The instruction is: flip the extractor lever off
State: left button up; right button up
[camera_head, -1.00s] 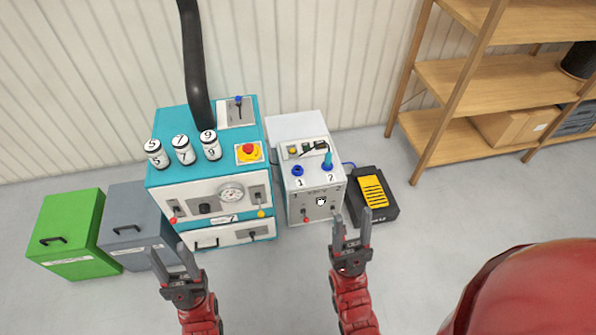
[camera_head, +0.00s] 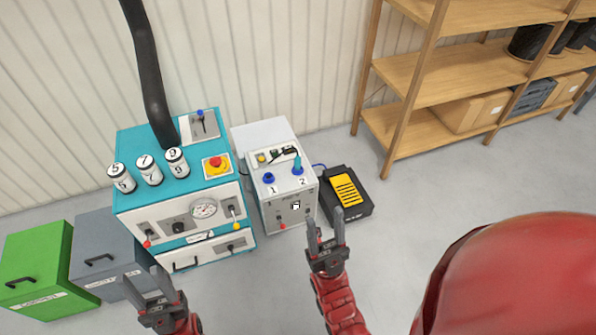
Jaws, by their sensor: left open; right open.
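A small lever with a blue knob (camera_head: 200,114), which looks like the extractor lever, stands on a grey plate (camera_head: 206,127) at the back right of the teal machine's top (camera_head: 130,147). A thick black hose (camera_head: 150,80) rises from the machine beside that plate. My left gripper (camera_head: 141,272) is open and empty, in front of the machine's lower left and apart from the lever. My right gripper (camera_head: 325,217) is open and empty, in front of and to the right of the grey-white box (camera_head: 262,133). Nothing hides the lever.
White numbered canisters (camera_head: 148,170) and a red emergency button (camera_head: 216,163) sit on the machine top. Green (camera_head: 38,262) and grey (camera_head: 98,246) drawer units stand at left, a black-and-yellow pedal (camera_head: 346,192) right of the box. Wooden shelves (camera_head: 450,70) stand at back right.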

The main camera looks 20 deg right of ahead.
aim_at(147, 244)
jog(key=j+u, duration=0.15)
jog(key=j, duration=0.3)
jog(key=i+j+u, duration=0.1)
jog(key=j, duration=0.3)
jog(key=j+u, duration=0.15)
jog(key=j, duration=0.25)
jog(key=i+j+u, duration=0.15)
jog(key=j, duration=0.25)
